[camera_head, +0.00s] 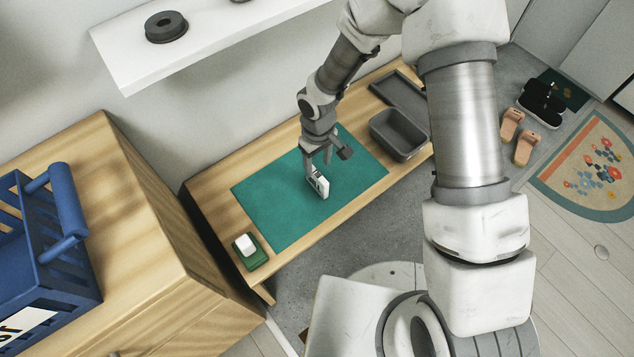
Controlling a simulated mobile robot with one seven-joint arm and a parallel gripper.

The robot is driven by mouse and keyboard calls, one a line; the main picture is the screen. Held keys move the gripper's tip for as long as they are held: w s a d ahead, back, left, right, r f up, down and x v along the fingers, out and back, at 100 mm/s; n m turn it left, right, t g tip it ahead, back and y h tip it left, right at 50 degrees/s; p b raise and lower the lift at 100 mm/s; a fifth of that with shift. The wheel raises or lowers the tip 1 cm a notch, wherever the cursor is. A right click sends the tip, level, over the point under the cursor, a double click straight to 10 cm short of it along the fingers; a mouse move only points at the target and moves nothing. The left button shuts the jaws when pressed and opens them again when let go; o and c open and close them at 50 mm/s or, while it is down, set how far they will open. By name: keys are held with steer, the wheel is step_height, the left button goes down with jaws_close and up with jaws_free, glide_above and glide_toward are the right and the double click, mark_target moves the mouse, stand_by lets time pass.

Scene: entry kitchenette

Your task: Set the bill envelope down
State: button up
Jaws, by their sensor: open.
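A small white item with dark marks (320,187), which looks like the bill envelope, is on or just above the green mat (271,205). It appears to stand on edge, slightly tilted; I cannot tell if its lower edge touches the mat. My gripper (317,170) points down over the mat, right at the top of the white item. The jaws are open, with the item at or between the fingertips. Part of its upper edge is hidden by a finger.
The mat lies on a wooden bench (212,205). A grey bin (398,135) and a dark tray (400,92) stand at its right end; a green block with a white top (248,250) is at the near left. A blue basket (45,250) sits on the left cabinet. The mat's left half is clear.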

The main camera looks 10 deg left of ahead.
mark_target(317, 173)
step_height(317, 173, down, 6)
steer(key=shift+a+r+b, duration=0.1)
steer(key=shift+a+b, duration=0.05)
steer(key=shift+b, duration=1.1)
jaws_close()
